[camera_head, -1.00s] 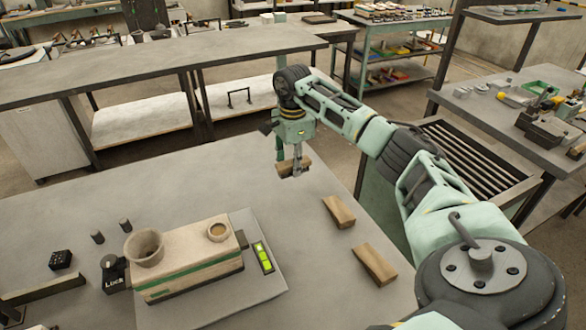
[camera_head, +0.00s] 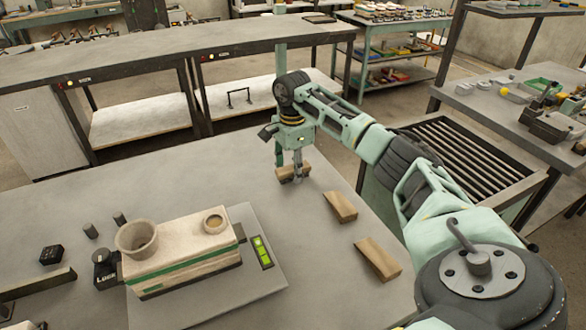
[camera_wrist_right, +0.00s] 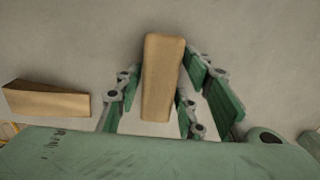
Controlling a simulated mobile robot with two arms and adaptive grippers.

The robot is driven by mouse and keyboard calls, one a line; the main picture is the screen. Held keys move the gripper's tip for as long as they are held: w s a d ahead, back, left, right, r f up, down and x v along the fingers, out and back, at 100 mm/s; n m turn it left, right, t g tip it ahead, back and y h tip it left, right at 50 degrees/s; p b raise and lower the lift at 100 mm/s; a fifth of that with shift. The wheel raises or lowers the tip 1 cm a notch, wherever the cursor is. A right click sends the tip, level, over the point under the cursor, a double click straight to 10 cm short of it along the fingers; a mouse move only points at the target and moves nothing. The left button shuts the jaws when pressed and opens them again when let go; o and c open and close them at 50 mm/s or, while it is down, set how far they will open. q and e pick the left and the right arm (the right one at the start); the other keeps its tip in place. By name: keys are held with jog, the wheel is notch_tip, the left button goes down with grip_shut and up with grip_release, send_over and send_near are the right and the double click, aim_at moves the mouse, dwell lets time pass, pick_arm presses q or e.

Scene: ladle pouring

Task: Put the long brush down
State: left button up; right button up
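My right gripper (camera_head: 297,178) is low over the far right part of the near table (camera_head: 200,185). Its fingers close around a wooden block (camera_head: 285,174), which also shows upright between the green finger pads in the right wrist view (camera_wrist_right: 162,80). The block is at or just above the tabletop; I cannot tell whether it touches. No bristles show on it, and no other thing looks like a long brush. My left gripper is out of view.
Two loose wooden blocks (camera_head: 341,207) (camera_head: 378,260) lie right of the gripper. A beige box (camera_head: 185,258) with a cup (camera_head: 137,238) stands on a grey plate (camera_head: 262,290) at the left. The tabletop between plate and gripper is clear.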

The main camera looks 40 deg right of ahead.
jog(key=shift+o, duration=0.7)
notch_tip(320, 180, up, 12)
jog(key=shift+r+b, duration=0.2)
jog(key=shift+b, duration=0.1)
jog(key=shift+f, duration=0.1)
